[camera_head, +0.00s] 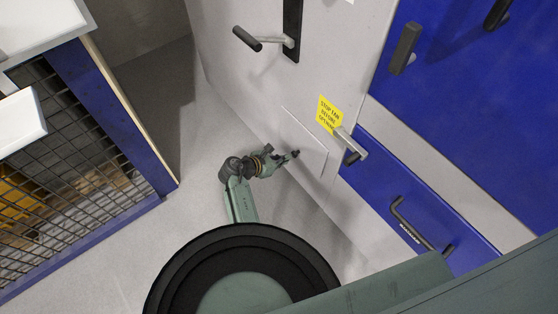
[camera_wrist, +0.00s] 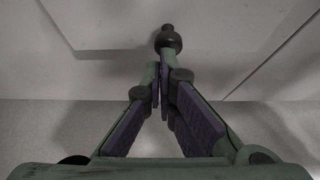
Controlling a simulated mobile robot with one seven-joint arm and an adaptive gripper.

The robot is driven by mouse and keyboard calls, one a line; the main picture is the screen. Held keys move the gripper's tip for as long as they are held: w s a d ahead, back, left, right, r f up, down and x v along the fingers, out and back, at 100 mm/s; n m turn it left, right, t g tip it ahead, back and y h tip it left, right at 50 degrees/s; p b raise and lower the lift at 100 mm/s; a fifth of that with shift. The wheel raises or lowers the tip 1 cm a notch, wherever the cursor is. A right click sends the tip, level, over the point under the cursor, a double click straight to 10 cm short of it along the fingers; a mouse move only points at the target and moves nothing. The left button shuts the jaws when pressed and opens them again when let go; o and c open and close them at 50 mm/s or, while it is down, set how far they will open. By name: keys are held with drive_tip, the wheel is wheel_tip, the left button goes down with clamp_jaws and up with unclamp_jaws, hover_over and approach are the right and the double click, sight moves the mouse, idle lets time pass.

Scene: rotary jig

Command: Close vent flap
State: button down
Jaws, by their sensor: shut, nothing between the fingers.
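The vent flap (camera_head: 309,146) is a pale grey panel low on the light grey cabinet front, below and left of a yellow "STOP FAN BEFORE OPENING" label (camera_head: 328,113). The flap also fills the upper part of the wrist view (camera_wrist: 110,24), where a shadow runs along its edge. I cannot tell how far it stands open. A small dark round knob (camera_wrist: 168,40) is on it. My gripper (camera_head: 292,155) is at the flap's lower left. In the wrist view my gripper (camera_wrist: 160,72) is shut and empty, its fingertips just below the knob; contact is unclear.
A lever handle (camera_head: 350,146) sticks out right of the flap. Another lever (camera_head: 262,40) is higher up. A blue drawer (camera_head: 420,205) with a dark handle is at right. A mesh-sided blue frame (camera_head: 75,165) stands left. Grey floor (camera_head: 195,210) lies between.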

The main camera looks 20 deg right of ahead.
drive_tip(key=shift+w+d+f+t+h+b, duration=0.1)
drive_tip(key=shift+w+d+t+h+b, duration=0.15)
drive_tip(key=shift+d, duration=0.25)
drive_tip(key=shift+w+d+f+t+h+b, duration=0.1)
drive_tip(key=shift+d+h+b, duration=0.2)
drive_tip(key=shift+d, duration=0.2)
drive_tip(key=shift+r, duration=0.1)
